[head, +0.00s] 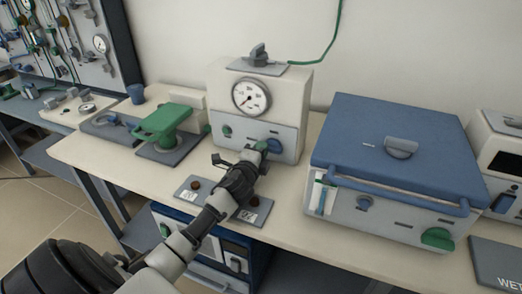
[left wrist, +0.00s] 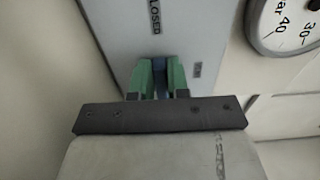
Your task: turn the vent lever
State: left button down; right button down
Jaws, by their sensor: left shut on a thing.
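The vent lever (head: 274,145) is a blue handle low on the front panel of the cream gauge box (head: 290,95). My left gripper (head: 261,146) reaches it from the front, and its green fingers meet the lever and partly hide it. In the left wrist view the green fingers (left wrist: 160,80) are shut on the blue lever (left wrist: 159,66), one finger on each side. A "CLOSED" label is on the panel just beyond the fingers, and a smaller label is to their right. My right gripper is not in view.
The round dial gauge (head: 250,96) sits above the panel, with a green knob (head: 227,131) at the panel's left. A green-topped device (head: 167,123) stands to the left. A large blue-lidded furnace (head: 398,150) stands close on the right. A grey plate (head: 190,190) lies under my arm.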

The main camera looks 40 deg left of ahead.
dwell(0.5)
pick_arm(q)
jog(key=c, duration=1.1)
grip_release()
jog(key=v, duration=1.1)
jog(key=shift+w, duration=0.1)
jog(key=shift+f, duration=0.1)
